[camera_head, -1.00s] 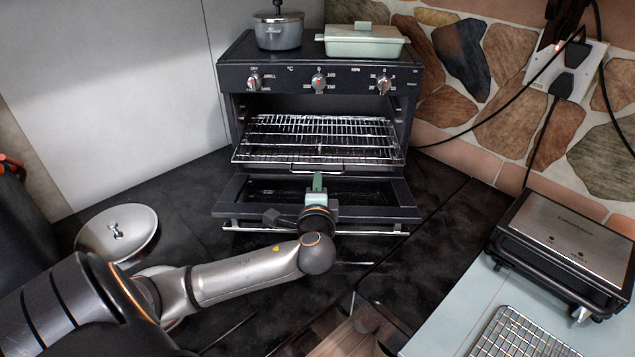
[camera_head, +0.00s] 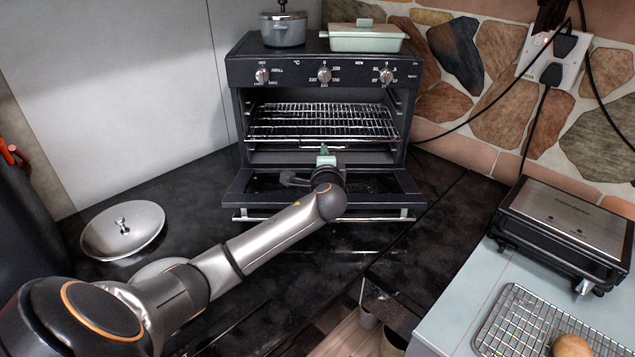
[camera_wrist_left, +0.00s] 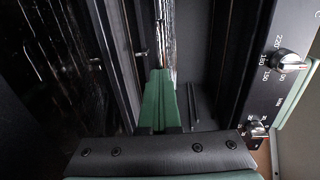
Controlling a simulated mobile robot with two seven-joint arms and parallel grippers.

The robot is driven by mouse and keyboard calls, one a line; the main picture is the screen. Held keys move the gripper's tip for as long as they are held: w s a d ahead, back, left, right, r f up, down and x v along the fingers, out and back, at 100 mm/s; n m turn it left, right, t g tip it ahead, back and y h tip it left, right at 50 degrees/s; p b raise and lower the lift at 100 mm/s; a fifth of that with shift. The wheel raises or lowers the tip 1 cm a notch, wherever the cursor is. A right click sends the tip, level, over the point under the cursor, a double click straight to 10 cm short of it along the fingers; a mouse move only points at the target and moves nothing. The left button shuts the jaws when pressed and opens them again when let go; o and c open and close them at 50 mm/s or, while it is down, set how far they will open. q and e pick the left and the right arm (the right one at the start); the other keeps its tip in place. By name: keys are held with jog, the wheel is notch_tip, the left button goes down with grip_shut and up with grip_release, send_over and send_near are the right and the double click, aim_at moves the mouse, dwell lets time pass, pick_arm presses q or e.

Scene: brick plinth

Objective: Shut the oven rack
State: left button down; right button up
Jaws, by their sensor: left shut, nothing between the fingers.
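The wire oven rack (camera_head: 290,122) sits level in the oven (camera_head: 275,98), its front edge about at the oven's opening. The oven door (camera_head: 250,199) hangs open below it. My left gripper (camera_head: 325,151) is shut and empty, its green fingertips at the middle of the rack's front edge. In the left wrist view the shut fingers (camera_wrist_left: 160,95) point into the oven, and the bright rack (camera_wrist_left: 165,30) shows edge-on at their tips. I cannot tell whether they touch. My right gripper is not in view.
A pot (camera_head: 284,29) and a green dish (camera_head: 366,38) stand on the oven. A lid (camera_head: 122,230) lies on the dark counter at the left. A grill (camera_head: 560,225) and a cooling rack (camera_head: 500,335) are at the right.

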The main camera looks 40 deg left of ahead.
aim_at(324, 139)
pick_arm(q)
jog(key=x, duration=0.2)
jog(key=b+x, duration=0.1)
jog(key=x, duration=0.3)
jog(key=shift+w+r+b, duration=0.25)
jog(key=shift+w+b, duration=0.05)
jog(key=shift+b, duration=0.1)
jog(key=shift+w+a+r, duration=0.1)
jog(key=shift+w+a, duration=0.05)
jog(key=shift+a, duration=0.05)
jog(key=shift+r, duration=0.2)
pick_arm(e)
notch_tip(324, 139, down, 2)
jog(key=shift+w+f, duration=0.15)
pick_arm(q)
jog(key=shift+a, duration=0.1)
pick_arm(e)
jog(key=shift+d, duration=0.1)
